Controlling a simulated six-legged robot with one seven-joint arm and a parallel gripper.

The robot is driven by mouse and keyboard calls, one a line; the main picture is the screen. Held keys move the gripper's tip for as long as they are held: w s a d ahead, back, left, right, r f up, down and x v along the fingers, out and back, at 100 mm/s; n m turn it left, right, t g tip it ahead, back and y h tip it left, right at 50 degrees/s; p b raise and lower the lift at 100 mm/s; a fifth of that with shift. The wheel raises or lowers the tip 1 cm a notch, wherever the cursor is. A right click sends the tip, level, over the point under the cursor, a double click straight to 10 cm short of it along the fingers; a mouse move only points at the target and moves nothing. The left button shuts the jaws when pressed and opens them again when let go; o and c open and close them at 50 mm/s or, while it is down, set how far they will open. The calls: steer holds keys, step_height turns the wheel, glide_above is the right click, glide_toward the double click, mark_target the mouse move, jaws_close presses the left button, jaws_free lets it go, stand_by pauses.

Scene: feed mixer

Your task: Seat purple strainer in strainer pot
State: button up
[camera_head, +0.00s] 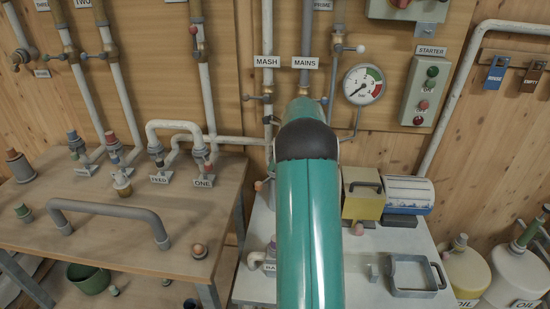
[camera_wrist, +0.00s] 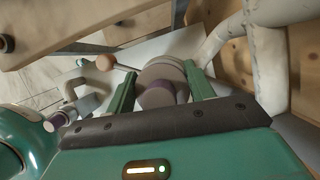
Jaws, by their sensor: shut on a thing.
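In the wrist view, my gripper (camera_wrist: 160,73) has its two green fingers on either side of a rounded grey-and-purple piece. This looks like the purple strainer (camera_wrist: 155,84), and the gripper is shut on it. Its lower side and the exact contact are hard to see. In the camera_head view, my green arm runs up the middle and hides my gripper and the strainer. I cannot pick out the strainer pot for sure in either view.
A wooden bench (camera_head: 110,215) with pipe fittings stands at left. The wall carries pipes and a gauge (camera_head: 363,84). Oil jugs (camera_head: 515,275) stand at right.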

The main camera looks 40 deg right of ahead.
steer(key=shift+f, duration=0.4)
steer(key=o, duration=1.1)
steer(key=shift+o, duration=0.2)
steer(key=v, duration=1.3)
steer(key=shift+s+r, duration=0.15)
steer(key=shift+r, duration=0.2)
